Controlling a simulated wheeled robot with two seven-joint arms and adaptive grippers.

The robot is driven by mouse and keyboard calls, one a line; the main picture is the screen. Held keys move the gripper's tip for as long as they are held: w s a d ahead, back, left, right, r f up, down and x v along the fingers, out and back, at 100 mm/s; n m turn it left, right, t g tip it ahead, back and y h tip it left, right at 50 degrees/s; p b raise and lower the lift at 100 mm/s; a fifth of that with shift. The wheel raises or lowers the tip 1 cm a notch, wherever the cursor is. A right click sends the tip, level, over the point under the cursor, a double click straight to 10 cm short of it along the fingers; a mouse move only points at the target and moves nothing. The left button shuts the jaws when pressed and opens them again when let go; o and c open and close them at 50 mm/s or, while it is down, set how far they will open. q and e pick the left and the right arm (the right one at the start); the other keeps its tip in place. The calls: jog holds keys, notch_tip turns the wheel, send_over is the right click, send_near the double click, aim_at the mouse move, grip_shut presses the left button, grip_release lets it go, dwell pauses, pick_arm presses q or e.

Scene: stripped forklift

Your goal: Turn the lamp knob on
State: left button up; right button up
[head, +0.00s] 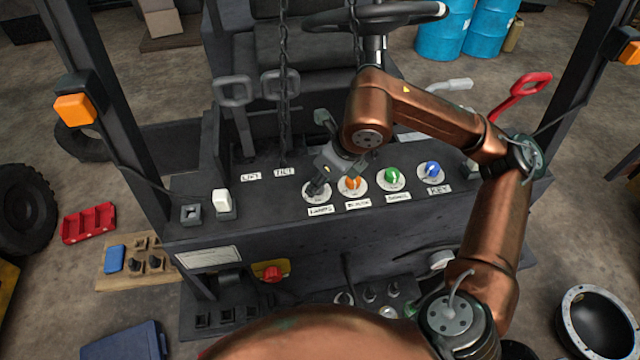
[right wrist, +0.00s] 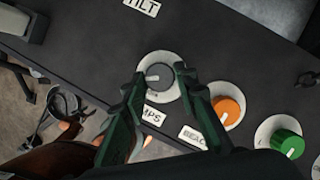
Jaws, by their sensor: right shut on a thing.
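The lamp knob (right wrist: 158,76) is a grey knob on a round white dial, above a label partly hidden in the right wrist view and reading like LAMPS in the head view (head: 320,210). My right gripper (right wrist: 159,80) has its two fingers on either side of the knob, shut on it. In the head view my right gripper (head: 318,186) reaches down over the dial and hides most of the knob. The knob's pointer line shows in the right wrist view, pointing left. My left gripper is not in view.
Right of the lamp dial stand an orange knob (head: 352,183), a green knob (head: 392,175) and a blue knob (head: 432,169). A white rocker switch (head: 221,201) is at the left. Chains (head: 284,80) hang behind the panel. A red lever (head: 520,95) rises at the right.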

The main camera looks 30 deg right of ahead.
jog(key=shift+m, duration=0.4)
jog(key=o, duration=1.2)
jog(key=shift+c, duration=0.2)
jog(key=v, duration=1.2)
